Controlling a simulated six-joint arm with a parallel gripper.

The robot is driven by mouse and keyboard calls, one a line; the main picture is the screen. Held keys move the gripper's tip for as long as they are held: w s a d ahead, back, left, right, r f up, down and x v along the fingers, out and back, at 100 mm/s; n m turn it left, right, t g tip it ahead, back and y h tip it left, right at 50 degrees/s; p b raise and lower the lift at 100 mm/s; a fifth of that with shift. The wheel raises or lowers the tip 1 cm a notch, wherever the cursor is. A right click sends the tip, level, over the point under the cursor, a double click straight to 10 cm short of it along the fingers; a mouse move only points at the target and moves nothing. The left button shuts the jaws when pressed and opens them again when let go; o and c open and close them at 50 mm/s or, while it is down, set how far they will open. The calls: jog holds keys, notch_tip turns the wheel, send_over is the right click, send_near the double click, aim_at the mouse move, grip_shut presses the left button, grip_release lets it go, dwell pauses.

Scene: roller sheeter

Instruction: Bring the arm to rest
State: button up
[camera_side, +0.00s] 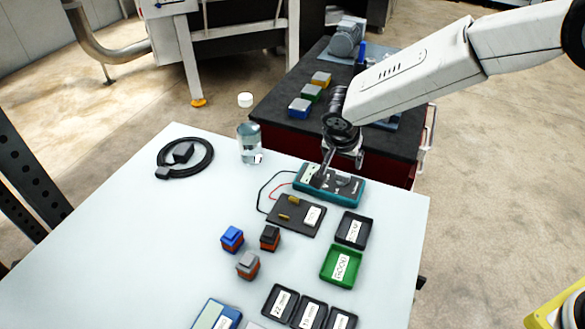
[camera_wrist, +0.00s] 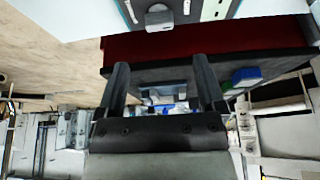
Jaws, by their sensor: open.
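My gripper (camera_side: 326,172) hangs from my arm above the far right part of the white table (camera_side: 185,240), close over the teal meter (camera_side: 330,184). In the wrist view my gripper (camera_wrist: 162,70) has its two dark fingers wide apart with nothing between them. I cannot tell from the side view exactly how far the fingertips are from the meter. The wrist view is tilted, with the table's edge and part of the meter (camera_wrist: 160,18) at its top.
A black board (camera_side: 297,215), a black tray (camera_side: 353,229) and a green tray (camera_side: 341,265) lie near the meter. Small blocks (camera_side: 248,264), a glass jar (camera_side: 249,145) and a coiled cable (camera_side: 186,157) stand farther left. A dark-topped cabinet (camera_side: 275,105) stands behind.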

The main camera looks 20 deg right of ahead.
jog(key=s+d+r+n+y, duration=0.3)
jog(key=s+d+n, duration=0.6)
jog(key=s+d, duration=0.8)
jog(key=s, duration=0.3)
jog(key=shift+s+d+g, duration=0.15)
jog(key=shift+s+g, duration=0.15)
jog(key=shift+s, duration=0.05)
